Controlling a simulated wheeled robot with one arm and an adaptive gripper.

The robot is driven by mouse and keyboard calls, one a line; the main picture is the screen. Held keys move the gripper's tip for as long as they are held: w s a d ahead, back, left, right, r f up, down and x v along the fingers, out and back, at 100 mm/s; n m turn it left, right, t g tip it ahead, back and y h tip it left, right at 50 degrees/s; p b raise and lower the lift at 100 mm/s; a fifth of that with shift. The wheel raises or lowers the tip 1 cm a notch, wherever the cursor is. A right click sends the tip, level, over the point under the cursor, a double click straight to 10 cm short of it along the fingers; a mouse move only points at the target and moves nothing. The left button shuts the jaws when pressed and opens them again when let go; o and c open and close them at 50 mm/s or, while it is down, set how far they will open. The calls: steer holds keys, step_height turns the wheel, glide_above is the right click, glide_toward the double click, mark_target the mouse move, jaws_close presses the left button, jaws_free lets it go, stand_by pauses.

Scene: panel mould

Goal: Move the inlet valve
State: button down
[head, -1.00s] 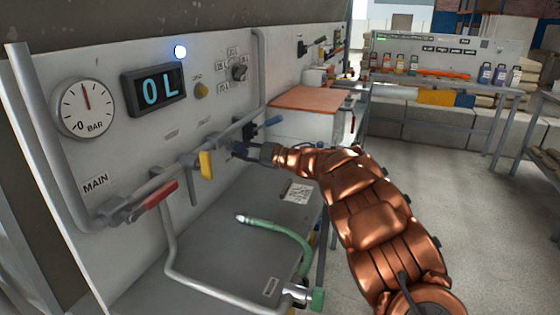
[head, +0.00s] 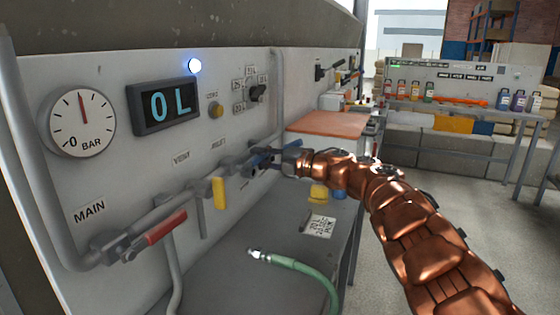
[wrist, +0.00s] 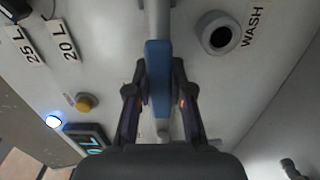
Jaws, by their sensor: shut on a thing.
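The inlet valve's blue lever (wrist: 158,75) runs lengthwise between the two fingers of my gripper (wrist: 158,95) in the wrist view. The fingers are shut on it from both sides. In the head view my gripper (head: 268,160) is at the right end of the grey pipe (head: 188,190) on the panel. It largely hides the blue lever there. The label INLET stands on the panel, left of and above the gripper.
A yellow lever (head: 219,193) and a red lever (head: 160,227) sit on the same pipe to the left. The gauge (head: 82,122) and a display (head: 164,106) reading 0 L are above. A green hose (head: 300,268) lies on the bench below.

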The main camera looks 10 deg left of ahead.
steer(key=shift+s+a, duration=0.1)
stand_by(0.4)
steer(key=c, duration=1)
jaws_free()
steer(key=v, duration=1.2)
steer(key=shift+r, duration=0.1)
